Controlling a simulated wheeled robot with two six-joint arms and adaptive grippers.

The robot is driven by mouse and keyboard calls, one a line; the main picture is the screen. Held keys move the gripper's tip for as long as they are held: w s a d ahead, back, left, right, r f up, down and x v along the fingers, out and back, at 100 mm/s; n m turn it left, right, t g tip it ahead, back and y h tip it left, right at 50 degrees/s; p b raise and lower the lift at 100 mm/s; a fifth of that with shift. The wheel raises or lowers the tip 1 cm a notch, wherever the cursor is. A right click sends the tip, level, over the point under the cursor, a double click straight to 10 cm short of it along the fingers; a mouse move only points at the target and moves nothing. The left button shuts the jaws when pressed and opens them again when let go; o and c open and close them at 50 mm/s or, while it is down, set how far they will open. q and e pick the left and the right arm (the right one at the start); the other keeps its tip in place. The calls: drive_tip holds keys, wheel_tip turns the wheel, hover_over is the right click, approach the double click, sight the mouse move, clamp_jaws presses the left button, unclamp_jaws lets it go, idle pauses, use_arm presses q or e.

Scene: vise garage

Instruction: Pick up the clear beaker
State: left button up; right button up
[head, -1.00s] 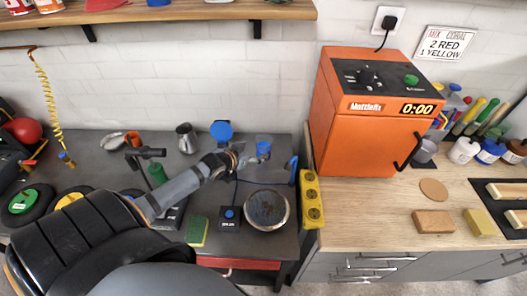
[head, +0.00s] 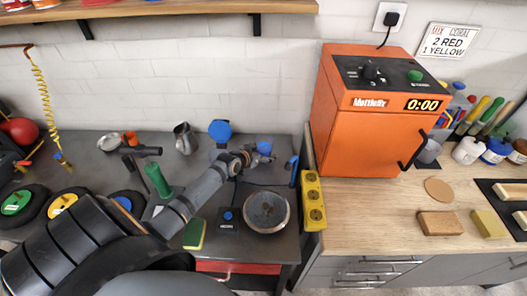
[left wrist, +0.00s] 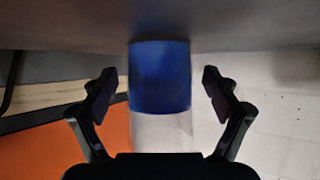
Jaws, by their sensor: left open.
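The clear beaker (left wrist: 160,128) stands on the grey workbench with blue contents in its lower part. In the left wrist view, which looks upside down, it is between the two fingers of my left gripper (left wrist: 158,90), with a gap on each side. In the head view the beaker (head: 264,147) shows small, partly hidden by my left gripper (head: 255,154) just to its left. My left gripper is open and not closed on it. My right gripper is not in view.
A round metal pan (head: 267,211) and a small box with a blue button (head: 228,216) lie nearer me. A yellow socket strip (head: 313,200) edges the bench. The orange oven (head: 360,130) stands at right. A metal mug (head: 184,138) and blue disc (head: 219,130) are left of the beaker.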

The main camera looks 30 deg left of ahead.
use_arm(q)
drive_tip(key=c, duration=1.4)
drive_tip(key=shift+r, duration=0.1)
drive_tip(key=shift+c, duration=0.2)
wheel_tip(320, 180, up, 10)
drive_tip(key=shift+p, duration=0.3)
